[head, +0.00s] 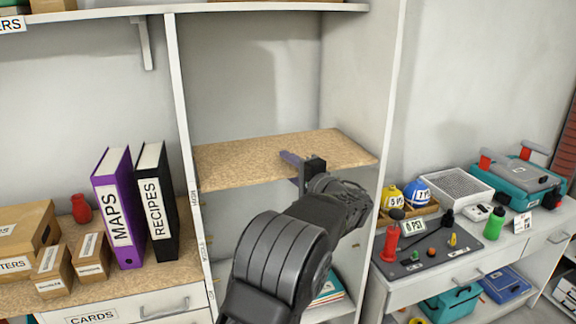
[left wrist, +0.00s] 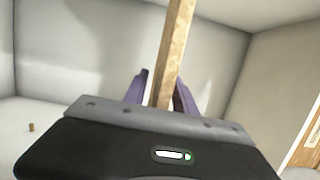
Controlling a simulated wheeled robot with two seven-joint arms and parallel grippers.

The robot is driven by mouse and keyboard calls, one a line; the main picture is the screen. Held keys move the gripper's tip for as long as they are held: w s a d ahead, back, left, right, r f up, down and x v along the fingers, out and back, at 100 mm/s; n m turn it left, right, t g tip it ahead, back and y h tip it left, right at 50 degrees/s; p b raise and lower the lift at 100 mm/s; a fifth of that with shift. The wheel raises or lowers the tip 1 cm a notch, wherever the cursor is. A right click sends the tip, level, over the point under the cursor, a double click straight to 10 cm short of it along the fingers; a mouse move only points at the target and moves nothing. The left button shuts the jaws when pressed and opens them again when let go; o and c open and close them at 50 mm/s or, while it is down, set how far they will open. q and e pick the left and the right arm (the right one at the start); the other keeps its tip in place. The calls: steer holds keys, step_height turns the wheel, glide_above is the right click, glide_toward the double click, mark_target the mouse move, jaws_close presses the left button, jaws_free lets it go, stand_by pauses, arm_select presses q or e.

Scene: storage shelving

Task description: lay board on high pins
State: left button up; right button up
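The board (head: 240,163) is a tan, speckled panel lying about level across the tall bay, near the upper mark on the left upright. My left gripper (head: 292,160) is at its front edge, right of the middle, with one purple finger above the top face. In the left wrist view the board (left wrist: 176,40) shows as a narrow strip between the two purple fingers (left wrist: 160,92). A gap shows beside the left finger, so the gripper looks open around the board. The pins under the board are hidden. My right gripper is out of view.
Left of the bay stand a purple MAPS binder (head: 120,210), a black RECIPES binder (head: 155,205) and cardboard boxes (head: 25,230). A small peg (left wrist: 30,127) sticks out of a pale wall. Space above the board is clear.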

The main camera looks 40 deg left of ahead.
arm_select(q)
steer(key=shift+r, duration=0.1)
steer(key=shift+r+p, duration=0.15)
steer(key=shift+p, duration=0.15)
steer(key=b+v, duration=0.3)
steer(key=v, duration=0.9)
